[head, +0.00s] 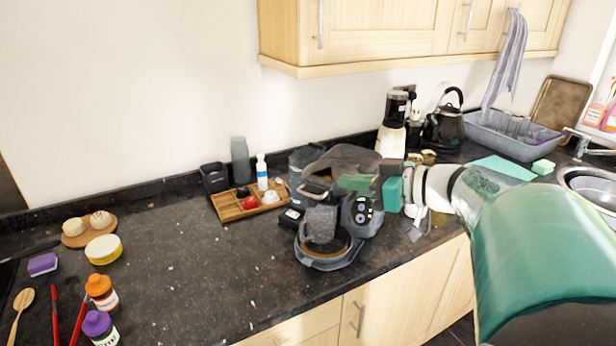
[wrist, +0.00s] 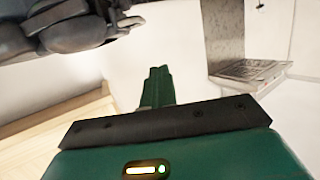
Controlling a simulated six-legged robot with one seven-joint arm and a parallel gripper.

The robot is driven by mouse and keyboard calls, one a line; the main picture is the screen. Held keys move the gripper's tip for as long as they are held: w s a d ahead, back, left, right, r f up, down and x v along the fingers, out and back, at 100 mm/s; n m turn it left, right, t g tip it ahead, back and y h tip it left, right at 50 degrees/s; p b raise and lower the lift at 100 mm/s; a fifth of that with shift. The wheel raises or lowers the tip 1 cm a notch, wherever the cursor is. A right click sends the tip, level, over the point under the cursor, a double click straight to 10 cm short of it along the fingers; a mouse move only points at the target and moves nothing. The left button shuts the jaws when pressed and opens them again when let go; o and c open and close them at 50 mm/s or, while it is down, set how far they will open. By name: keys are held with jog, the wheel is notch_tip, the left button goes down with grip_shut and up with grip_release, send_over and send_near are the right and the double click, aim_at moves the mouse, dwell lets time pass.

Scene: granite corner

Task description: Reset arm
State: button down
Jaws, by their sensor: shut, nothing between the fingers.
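My gripper (head: 356,183) is at the end of my green and white arm, which reaches in from the right in the head view. Its green fingers point left, in front of the upper part of a dark grey coffee machine (head: 362,158); I cannot tell whether they touch it. In the wrist view the green fingers (wrist: 157,84) are together with nothing between them. The machine stands on the black granite counter (head: 190,270), and my gripper hides part of it.
A wooden tray (head: 228,210) with small items stands left of the machine. A blender (head: 391,138), a kettle (head: 444,128) and a grey dish rack (head: 508,140) stand behind my arm. Wall cabinets (head: 365,35) hang above.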

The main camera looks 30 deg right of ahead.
jog(key=shift+s+d+r, duration=0.1)
jog(key=shift+s+d, duration=0.1)
jog(key=shift+s, duration=0.2)
jog(key=s+a+f+m+g+h, duration=0.1)
jog(key=s+a+f+g+h, duration=0.1)
jog(key=a, duration=0.5)
jog(key=s+a+f+m+g+h, duration=0.2)
jog(key=s+a+f+g, duration=0.1)
jog(key=a+f, duration=0.3)
jog(key=s+a+f+m+g+h, duration=0.2)
jog(key=s+a+f+g+h, duration=0.1)
jog(key=a, duration=0.6)
jog(key=shift+s+f, duration=0.3)
jog(key=shift+f, duration=0.25)
